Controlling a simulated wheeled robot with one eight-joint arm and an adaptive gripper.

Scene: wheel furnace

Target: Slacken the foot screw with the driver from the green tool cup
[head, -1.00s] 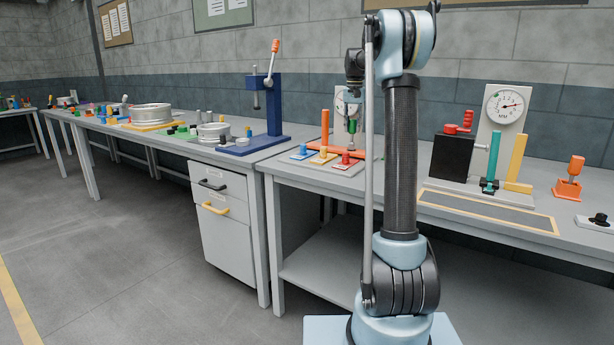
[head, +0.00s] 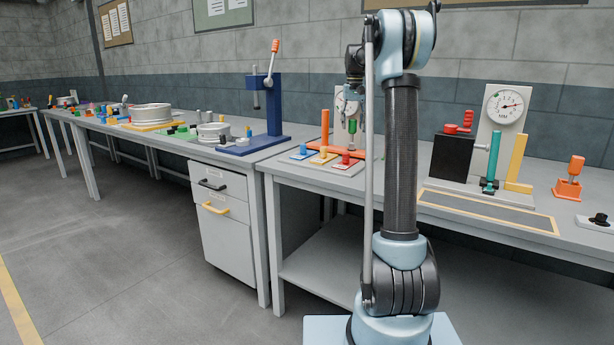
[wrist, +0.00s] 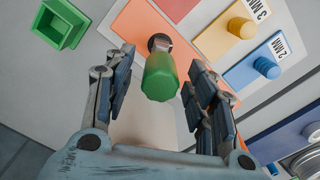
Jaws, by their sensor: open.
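The driver's green handle (wrist: 161,76) stands between the two spread fingers of my gripper (wrist: 163,65) in the wrist view. Gaps show on both sides of it. Its far end meets a dark round part on the orange plate (wrist: 135,22); I cannot tell how it sits on the screw, which is hidden. The green tool cup (wrist: 60,24) is at the upper left and looks empty. In the head view the green handle (head: 351,126) is upright just below my gripper (head: 350,107), over the orange bar.
A yellow 3 MM tile (wrist: 232,32) and a blue 2 MM tile (wrist: 262,66) with knobs lie to the right. A blue press (head: 270,110) stands on the left bench. A dial gauge (head: 505,105) and a black block (head: 453,157) stand to the right.

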